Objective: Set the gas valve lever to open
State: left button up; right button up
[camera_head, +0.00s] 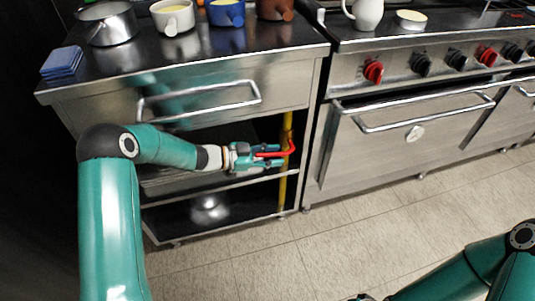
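The red gas valve lever (290,147) sits on a vertical yellow pipe (284,185) at the right side of the open shelf bay under the counter. The lever reaches left from the pipe, roughly crosswise to it, with a bend near the pipe. My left gripper (271,155) reaches in from the left, with one finger above and one below the lever's arm. The red arm fills the narrow gap between the fingers, so the gripper looks shut on it. The fingers hide part of the lever.
A steel counter with a drawer handle (200,97) stands above the bay. A shelf edge (225,183) runs just below my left gripper, and a metal bowl (209,209) is underneath. A stove (345,140) with red and black knobs stands right. The tiled floor in front is clear.

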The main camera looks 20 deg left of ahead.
pick_arm(q)
jog(key=shift+a+r, duration=0.1)
jog(key=shift+s+a+r, duration=0.1)
jog(key=shift+s+a, duration=0.15)
jog(key=shift+a, duration=0.3)
jog(key=v, duration=1)
jog(key=shift+s+a, duration=0.2)
jog(key=shift+s, duration=0.05)
